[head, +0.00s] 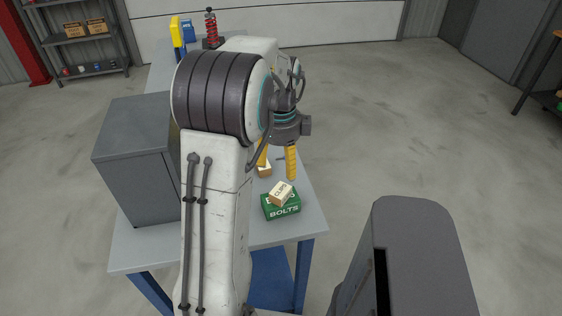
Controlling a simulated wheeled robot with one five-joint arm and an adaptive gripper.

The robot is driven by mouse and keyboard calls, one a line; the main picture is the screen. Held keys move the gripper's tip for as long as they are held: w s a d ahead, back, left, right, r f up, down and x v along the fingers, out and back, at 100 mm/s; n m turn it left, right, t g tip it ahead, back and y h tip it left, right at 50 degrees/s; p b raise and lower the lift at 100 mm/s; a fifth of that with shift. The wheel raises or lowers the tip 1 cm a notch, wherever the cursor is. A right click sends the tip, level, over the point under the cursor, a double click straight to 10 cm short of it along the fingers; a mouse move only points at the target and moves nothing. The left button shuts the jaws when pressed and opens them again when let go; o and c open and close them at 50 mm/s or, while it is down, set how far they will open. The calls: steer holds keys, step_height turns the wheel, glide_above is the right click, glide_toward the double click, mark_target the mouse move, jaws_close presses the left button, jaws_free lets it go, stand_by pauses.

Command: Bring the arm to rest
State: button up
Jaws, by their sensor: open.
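My arm (218,95) rises from the bottom of the head view, bends at a dark ribbed joint and reaches over the workbench. My gripper (278,160) points down at the arm's far end, with yellow fingers set apart. It is open, and I see nothing held in it. One finger is partly hidden behind the arm. Beneath and nearer than the gripper, a small cream box (281,194) lies tilted on a green box marked BOLTS (283,208). Another small box (264,171) sits just behind them, close under the fingers.
The workbench (270,233) has a grey cabinet (140,160) on its left side. A red spring-like part (211,27) and yellow and blue items (178,33) stand at the back. A shelf (80,40) stands far left.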

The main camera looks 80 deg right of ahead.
steer(key=shift+r, duration=0.4)
stand_by(0.7)
steer(key=w+a+f+n+y, duration=0.15)
steer(key=a+n, duration=0.25)
steer(key=n, duration=0.6)
steer(key=w+a+f+n+h, duration=0.1)
steer(key=a+f+n, duration=0.3)
steer(key=n, duration=0.7)
steer(key=w+a+r+n+t, duration=0.1)
steer(key=w+a+r+n, duration=0.2)
steer(key=w+a+n, duration=0.3)
steer(key=w+a+r+n+t, duration=0.1)
steer(key=w+a+r+n, duration=0.2)
steer(key=a, duration=1.2)
steer(key=w+a+r+n+t, duration=0.1)
steer(key=w+a+r+n, duration=0.2)
steer(key=w+a+n, duration=0.6)
steer(key=shift+w+a+n+t, duration=0.2)
steer(key=shift+a+n+t, duration=0.2)
steer(key=shift+a+n, duration=0.5)
